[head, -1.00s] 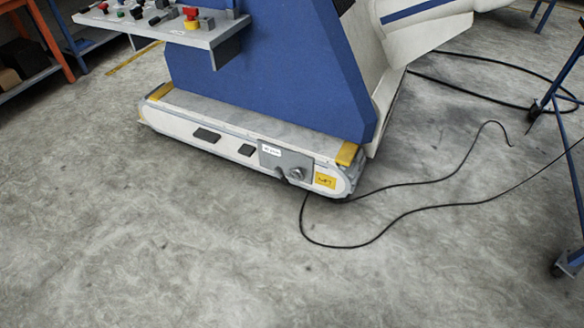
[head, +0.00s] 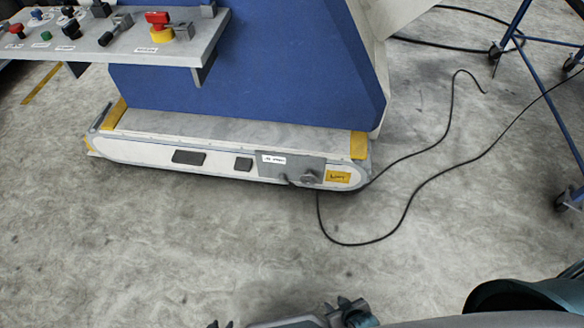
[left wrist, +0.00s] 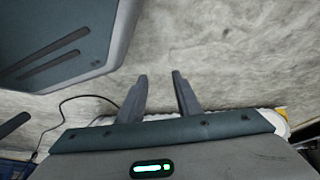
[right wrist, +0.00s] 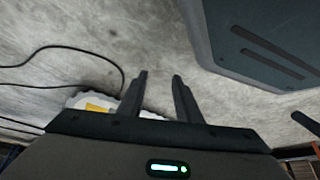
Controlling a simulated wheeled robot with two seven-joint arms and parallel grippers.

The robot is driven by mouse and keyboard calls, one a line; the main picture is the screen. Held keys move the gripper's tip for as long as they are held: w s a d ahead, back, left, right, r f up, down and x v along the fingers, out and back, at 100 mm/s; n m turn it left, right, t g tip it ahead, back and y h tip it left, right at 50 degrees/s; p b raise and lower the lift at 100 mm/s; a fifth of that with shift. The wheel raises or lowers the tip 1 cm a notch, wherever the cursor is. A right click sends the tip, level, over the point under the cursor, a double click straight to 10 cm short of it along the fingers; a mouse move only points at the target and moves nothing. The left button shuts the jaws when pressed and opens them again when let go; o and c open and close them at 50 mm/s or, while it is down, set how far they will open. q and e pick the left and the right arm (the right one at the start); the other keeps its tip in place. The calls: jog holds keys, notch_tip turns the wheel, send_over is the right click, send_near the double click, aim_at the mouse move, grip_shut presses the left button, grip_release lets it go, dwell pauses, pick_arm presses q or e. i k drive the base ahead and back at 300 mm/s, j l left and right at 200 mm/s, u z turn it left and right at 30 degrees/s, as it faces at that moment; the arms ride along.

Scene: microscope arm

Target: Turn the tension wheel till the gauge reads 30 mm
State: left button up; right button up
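A small grey round wheel (head: 310,177) sits on a grey panel (head: 290,164) at the right end of the machine's low white base (head: 135,151) in the head view. It looks like the tension wheel. A small dark knob or handle (head: 288,180) is beside it. No gauge reading can be made out. My left gripper (left wrist: 160,78) is open and empty in the left wrist view. My right gripper (right wrist: 158,77) is open and empty in the right wrist view. Both are clear of the wheel; only dark gripper parts show at the head view's bottom edge.
A control shelf (head: 112,52) with a red knob (head: 157,19) juts out above the base on the left. A black cable (head: 409,203) loops over the floor on the right. A blue wheeled frame (head: 540,105) stands at the far right. Floor in front is clear.

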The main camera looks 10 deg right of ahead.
aim_at(308, 181)
jog(key=i+j, duration=0.15)
jog(key=j, duration=0.15)
jog(key=i+j+z, duration=0.1)
jog(key=j, duration=0.25)
jog(key=i+j, duration=0.25)
jog(key=i+j+z, duration=0.1)
jog(key=j, duration=0.3)
